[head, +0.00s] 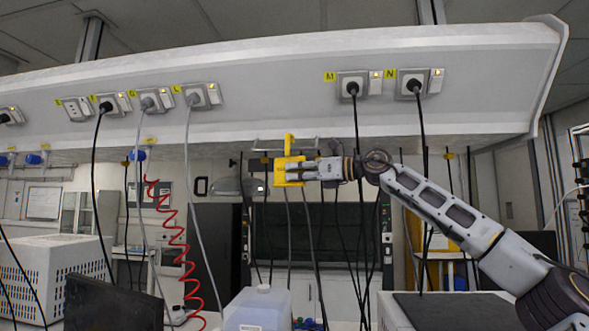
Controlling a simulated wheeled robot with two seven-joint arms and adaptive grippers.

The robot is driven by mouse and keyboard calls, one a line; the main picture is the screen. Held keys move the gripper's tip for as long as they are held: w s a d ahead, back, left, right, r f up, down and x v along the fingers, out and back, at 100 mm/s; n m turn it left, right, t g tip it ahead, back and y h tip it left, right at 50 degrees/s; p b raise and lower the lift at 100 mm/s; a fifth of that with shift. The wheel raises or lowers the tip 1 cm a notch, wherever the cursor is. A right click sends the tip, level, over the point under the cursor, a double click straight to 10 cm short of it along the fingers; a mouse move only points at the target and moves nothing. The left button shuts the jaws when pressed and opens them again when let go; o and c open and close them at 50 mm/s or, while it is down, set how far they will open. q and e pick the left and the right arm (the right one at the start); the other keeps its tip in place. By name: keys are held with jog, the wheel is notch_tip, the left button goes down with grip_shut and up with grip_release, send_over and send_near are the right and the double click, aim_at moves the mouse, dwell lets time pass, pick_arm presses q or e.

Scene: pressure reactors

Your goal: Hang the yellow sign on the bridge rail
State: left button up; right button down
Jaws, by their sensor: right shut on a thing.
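The yellow sign (280,178) is in the middle of the head view, just below the underside of the white overhead bridge. A narrow yellow upper part of it (289,143) stands up at the level of a thin grey rail (262,143) under the bridge. I cannot tell whether this part rests on the rail or is only in front of it. My right gripper (292,170) comes in from the right, level, and is shut on the sign; its fingers cover part of it. My left gripper is not in view.
The bridge (280,100) carries several sockets with plugs, and cables hang from them, some close around my right gripper. A red coiled hose (172,240) hangs at left. Below stand a translucent container (258,308), a white perforated box (55,275) and a dark screen (112,305).

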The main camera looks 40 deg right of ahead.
jog(key=shift+w+d+f+p, duration=0.35)
jog(key=shift+w+d+f, duration=0.25)
jog(key=shift+d, duration=0.1)
jog(key=shift+w+d+f+p, duration=0.35)
jog(key=shift+w+d+f, duration=0.15)
jog(key=shift+d, duration=0.2)
dwell(0.4)
jog(key=c, duration=1.5)
grip_release()
jog(key=shift+s+d, duration=0.1)
jog(key=shift+s, duration=0.1)
